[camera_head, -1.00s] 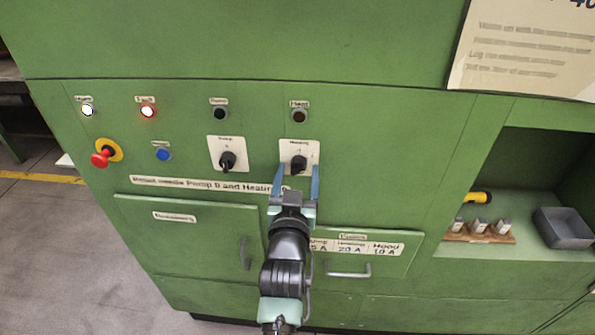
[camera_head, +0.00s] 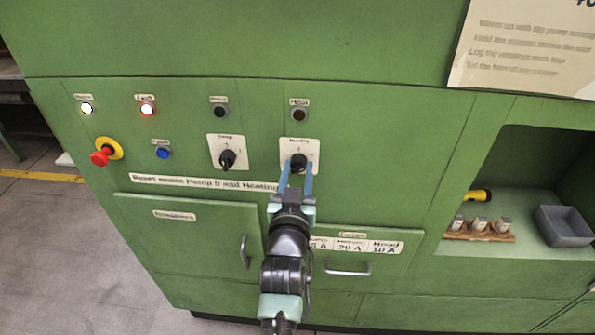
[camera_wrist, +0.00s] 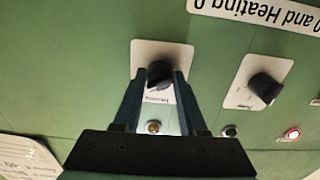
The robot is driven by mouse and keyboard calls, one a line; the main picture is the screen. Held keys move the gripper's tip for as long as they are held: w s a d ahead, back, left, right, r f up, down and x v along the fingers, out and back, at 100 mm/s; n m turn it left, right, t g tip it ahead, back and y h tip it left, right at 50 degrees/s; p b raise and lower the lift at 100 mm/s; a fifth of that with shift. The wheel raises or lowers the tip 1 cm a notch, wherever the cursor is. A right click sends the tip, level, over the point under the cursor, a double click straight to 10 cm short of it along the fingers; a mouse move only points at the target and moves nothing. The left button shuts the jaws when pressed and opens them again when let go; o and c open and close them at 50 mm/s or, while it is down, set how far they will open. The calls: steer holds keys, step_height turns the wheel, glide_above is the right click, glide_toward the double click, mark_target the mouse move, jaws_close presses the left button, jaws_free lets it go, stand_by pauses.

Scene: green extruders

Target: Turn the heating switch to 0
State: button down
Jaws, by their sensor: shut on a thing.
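The heating switch (camera_head: 298,161) is a black rotary knob on a white plate labelled Heating, at the middle of the green panel. In the wrist view the heating switch (camera_wrist: 160,73) sits between the two finger ends. My gripper (camera_head: 297,168) reaches up to it from below, its blue fingers shut on the knob. In the wrist view my gripper (camera_wrist: 158,82) covers part of the plate. The knob's pointer and the position marks are too small and partly hidden to read.
The pump switch (camera_head: 227,159) is beside it on the left. A red emergency button (camera_head: 101,157), a blue button (camera_head: 163,153) and a lit red lamp (camera_head: 148,109) are further left. Door handles (camera_head: 347,269) stick out below. An open recess on the right holds a grey bin (camera_head: 563,226).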

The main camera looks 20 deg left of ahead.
steer(key=shift+n, duration=0.3)
steer(key=n, duration=0.5)
steer(key=shift+d+n, duration=0.1)
steer(key=shift+n, duration=0.3)
steer(key=n+p, duration=0.1)
steer(key=n, duration=0.4)
steer(key=shift+p, duration=0.3)
steer(key=shift+n, duration=0.3)
steer(key=shift+c, duration=2.3)
jaws_free()
steer(key=v, duration=1.3)
steer(key=shift+p, duration=0.4)
